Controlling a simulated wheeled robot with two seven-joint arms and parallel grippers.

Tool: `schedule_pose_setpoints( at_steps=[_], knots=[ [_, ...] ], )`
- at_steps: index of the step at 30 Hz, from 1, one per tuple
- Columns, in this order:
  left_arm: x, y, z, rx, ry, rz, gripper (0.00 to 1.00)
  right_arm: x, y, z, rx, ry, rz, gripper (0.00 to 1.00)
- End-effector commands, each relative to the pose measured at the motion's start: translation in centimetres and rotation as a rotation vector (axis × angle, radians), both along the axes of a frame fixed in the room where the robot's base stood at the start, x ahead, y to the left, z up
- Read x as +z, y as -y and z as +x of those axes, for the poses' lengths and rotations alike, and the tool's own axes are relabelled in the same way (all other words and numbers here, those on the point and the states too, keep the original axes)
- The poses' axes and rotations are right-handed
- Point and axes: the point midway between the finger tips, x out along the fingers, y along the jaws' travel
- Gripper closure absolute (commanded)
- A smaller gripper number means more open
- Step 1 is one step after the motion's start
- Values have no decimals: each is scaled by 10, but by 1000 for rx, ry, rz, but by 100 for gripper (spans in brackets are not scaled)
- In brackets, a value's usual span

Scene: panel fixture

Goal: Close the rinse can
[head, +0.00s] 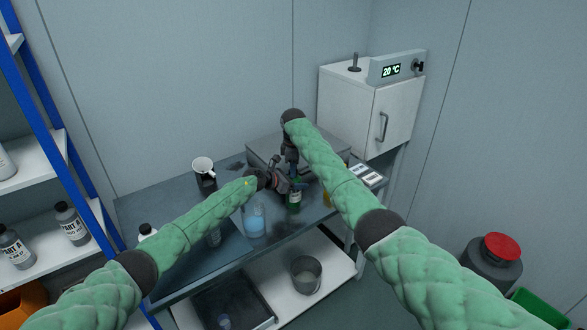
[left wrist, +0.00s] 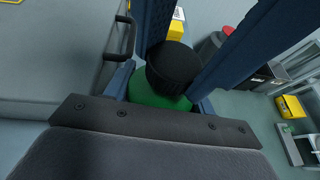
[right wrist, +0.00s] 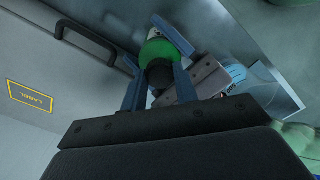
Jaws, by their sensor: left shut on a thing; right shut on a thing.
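The rinse can appears to be the green container (head: 294,200) with a black cap (left wrist: 174,66), near the right front of the bench. My left gripper (head: 284,185) is shut on its green body (left wrist: 150,92), which shows between the blue fingers in the left wrist view. My right gripper (head: 293,172) comes from above and is shut on the black cap, which shows in the right wrist view (right wrist: 160,73) with the green body (right wrist: 161,50) beyond it. The cap is at the can's top; I cannot tell whether it is seated. The grippers hide much of the can in the head view.
On the bench (head: 180,205) stand a bottle of blue liquid (head: 254,224) and a black-and-white vessel (head: 203,168). A grey metal box (head: 262,150) is behind the grippers. A cabinet reading 20 °C (head: 345,105) stands back right. A bucket (head: 306,274) is on the lower shelf.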

Motion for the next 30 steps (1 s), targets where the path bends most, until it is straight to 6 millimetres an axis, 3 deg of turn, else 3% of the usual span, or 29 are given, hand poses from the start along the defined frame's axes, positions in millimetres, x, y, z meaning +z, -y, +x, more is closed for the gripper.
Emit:
schedule_pose_setpoints(
  at_steps=[6, 7, 10, 20, 30],
  knots=[
    [0, 2, -1, -3, 0, 0, 100, 1, 0, 1, 2, 2, 1, 98],
    [0, 2, -1, -3, 0, 0, 100, 1, 0, 1, 2, 2, 1, 69],
    [0, 2, -1, -3, 0, 0, 100, 1, -1, 0, 3, 2, 1, 49],
    [0, 1, 0, -1, 0, 0, 100, 2, -2, 0, 5, 0, 1, 49],
    [0, 1, 0, -1, 0, 0, 100, 36, -1, 0, 4, 2, 1, 49]
  ],
)
